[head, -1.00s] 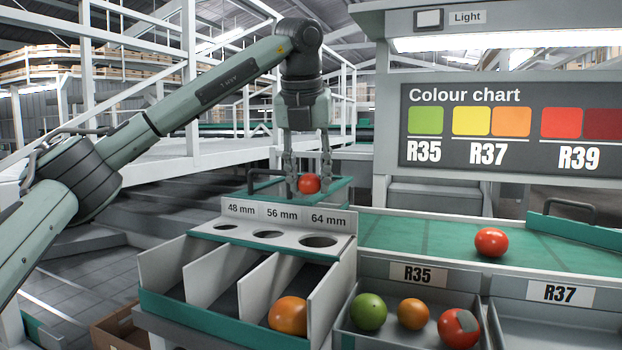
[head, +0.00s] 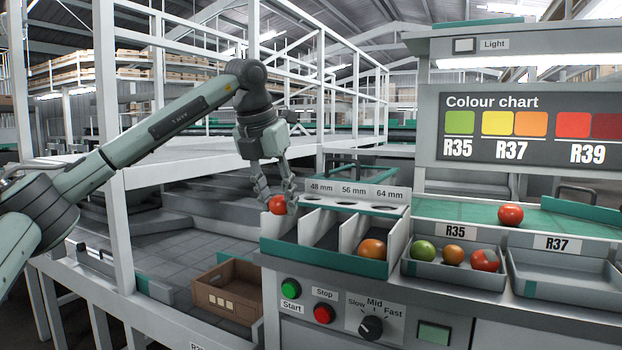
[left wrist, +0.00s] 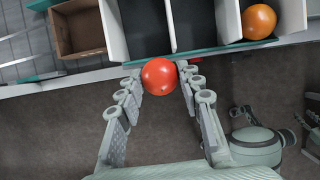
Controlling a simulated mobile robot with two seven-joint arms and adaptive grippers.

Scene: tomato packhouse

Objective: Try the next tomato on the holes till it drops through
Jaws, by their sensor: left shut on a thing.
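My left gripper (head: 277,197) is shut on a red tomato (head: 278,204). In the head view they are at the left end of the sizing box, left of the 48 mm hole (head: 311,197). The 56 mm hole (head: 346,204) and 64 mm hole (head: 384,209) are further right. In the left wrist view the red tomato (left wrist: 159,76) is between both fingers and overlaps the box's teal front lip. Its height above the box is unclear. An orange tomato (head: 372,249) lies in the right compartment, below the 64 mm hole.
A red tomato (head: 511,215) lies on the green belt (head: 455,210). The R35 tray (head: 450,270) holds green, orange and red tomatoes; the R37 tray (head: 565,280) looks empty. A cardboard box (head: 225,303) stands at lower left. Start and stop buttons (head: 323,313) are on the front panel.

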